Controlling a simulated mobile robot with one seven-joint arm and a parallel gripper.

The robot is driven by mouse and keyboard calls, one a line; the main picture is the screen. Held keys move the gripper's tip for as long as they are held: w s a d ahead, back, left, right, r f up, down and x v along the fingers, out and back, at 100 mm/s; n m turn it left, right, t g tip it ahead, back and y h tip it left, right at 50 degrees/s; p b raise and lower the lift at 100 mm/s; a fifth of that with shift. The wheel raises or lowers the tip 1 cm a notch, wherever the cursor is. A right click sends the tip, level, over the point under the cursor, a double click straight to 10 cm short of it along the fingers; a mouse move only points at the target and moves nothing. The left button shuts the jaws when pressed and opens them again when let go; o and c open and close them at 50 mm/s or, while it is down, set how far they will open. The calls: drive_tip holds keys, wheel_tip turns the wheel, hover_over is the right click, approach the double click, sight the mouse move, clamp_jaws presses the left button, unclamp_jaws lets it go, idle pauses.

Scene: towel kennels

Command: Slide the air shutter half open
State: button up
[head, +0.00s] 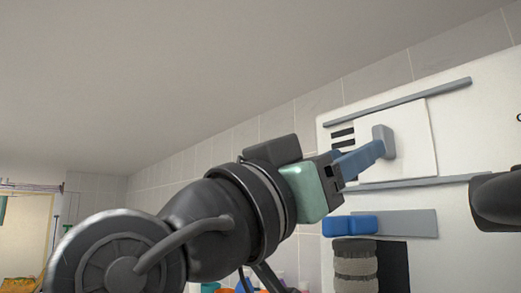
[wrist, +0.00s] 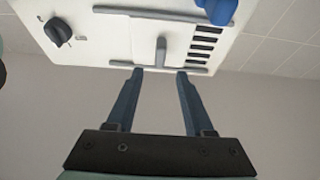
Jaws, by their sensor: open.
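The air shutter is a white plate (head: 415,125) between two grey rails on a white panel; it also shows in the wrist view (wrist: 140,48). Its upright grey handle (head: 384,141) also shows in the wrist view (wrist: 161,50). Several black vent slots (head: 343,133) show beside the plate, and again in the wrist view (wrist: 205,42). My gripper (wrist: 160,71) is open and empty, its blue fingertips spread to either side of the handle's line. In the head view my gripper (head: 378,149) overlaps the handle; I cannot tell if they touch. My fingers hide some slots.
Below the lower rail a blue block (head: 350,225) sits on a grey strip (head: 410,222). Under it are a ribbed grey cylinder (head: 355,262) and a black area. A dark knob (wrist: 58,31) stands out from the panel. Clear wall lies left of the panel.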

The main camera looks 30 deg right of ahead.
drive_tip(key=p+x, duration=0.3)
drive_tip(key=x, duration=0.5)
drive_tip(key=shift+d+p, duration=0.35)
clamp_jaws()
idle(1.0)
